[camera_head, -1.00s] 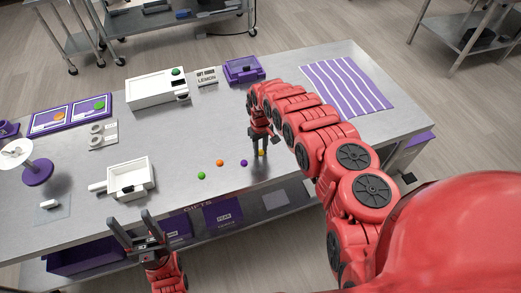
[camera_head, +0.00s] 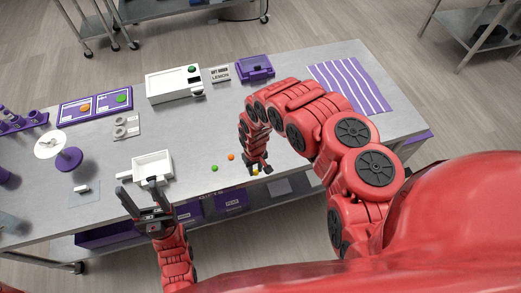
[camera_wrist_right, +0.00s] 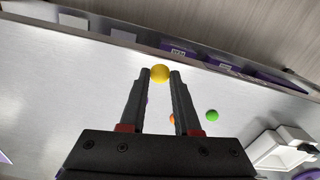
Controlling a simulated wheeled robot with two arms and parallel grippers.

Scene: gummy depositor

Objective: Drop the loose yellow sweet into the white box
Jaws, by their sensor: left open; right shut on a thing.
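The yellow sweet (camera_head: 255,170) is a small ball held between the fingertips of my right gripper (camera_head: 257,168). In the right wrist view the yellow sweet (camera_wrist_right: 160,73) sits at the tips of both fingers and looks larger than the other sweets. Its height over the table is hard to judge. The open white box (camera_head: 166,177), with a handle at its left, stands left of the right gripper. Part of the white box (camera_wrist_right: 272,150) shows at the right of the right wrist view. My left gripper (camera_head: 138,189) is open and empty, at the near side of the white box.
A green sweet (camera_head: 214,168) and an orange sweet (camera_head: 231,157) lie between the white box and my right gripper. A purple sweet (camera_wrist_right: 146,101) is mostly hidden behind a finger. A white machine (camera_head: 173,87) and a striped purple mat (camera_head: 348,88) are farther back.

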